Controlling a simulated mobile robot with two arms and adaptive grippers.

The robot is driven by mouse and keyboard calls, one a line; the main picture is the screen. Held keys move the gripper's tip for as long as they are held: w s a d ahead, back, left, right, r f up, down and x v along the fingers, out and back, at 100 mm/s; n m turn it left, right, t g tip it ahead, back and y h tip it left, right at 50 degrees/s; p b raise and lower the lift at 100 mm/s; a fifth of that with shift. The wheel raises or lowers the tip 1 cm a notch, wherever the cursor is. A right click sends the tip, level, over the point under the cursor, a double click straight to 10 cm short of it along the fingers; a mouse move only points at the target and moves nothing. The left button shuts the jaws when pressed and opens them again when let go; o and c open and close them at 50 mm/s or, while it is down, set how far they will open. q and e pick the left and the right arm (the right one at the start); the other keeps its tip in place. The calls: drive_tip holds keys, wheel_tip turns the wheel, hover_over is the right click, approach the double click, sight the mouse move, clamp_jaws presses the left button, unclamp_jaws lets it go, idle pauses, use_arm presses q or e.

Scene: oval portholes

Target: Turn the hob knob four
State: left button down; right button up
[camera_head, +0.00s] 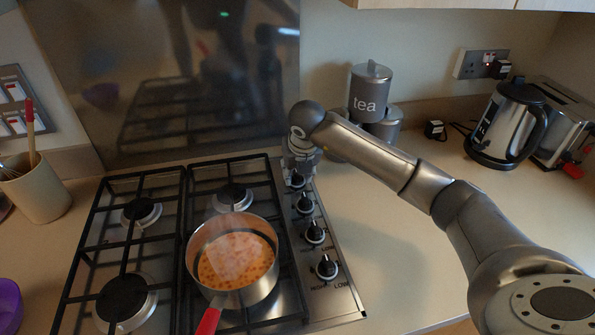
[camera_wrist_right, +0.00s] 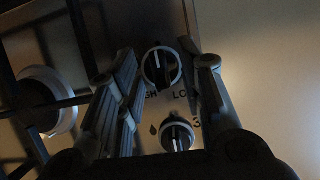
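A column of black hob knobs with pale rims runs along the right side of the hob, including a near knob (camera_head: 327,267) and the farthest visible knob (camera_head: 298,180). My right gripper (camera_head: 298,160) is at the far end of this column, partly hidden by its own wrist. In the right wrist view, its open fingers (camera_wrist_right: 160,75) stand either side of one knob (camera_wrist_right: 160,66); contact cannot be told. Another knob (camera_wrist_right: 177,135) with a "3" beside it shows lower between the fingers. No number four can be read. My left gripper is not in view.
A pan of orange food (camera_head: 236,262) with a red handle stands on the hob (camera_head: 180,185). Behind the arm are a tea canister (camera_head: 370,95) and a kettle (camera_head: 506,125). A utensil pot (camera_head: 38,190) stands left. Counter right of the knobs is clear.

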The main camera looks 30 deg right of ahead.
drive_tip(key=v, duration=1.2)
idle(0.4)
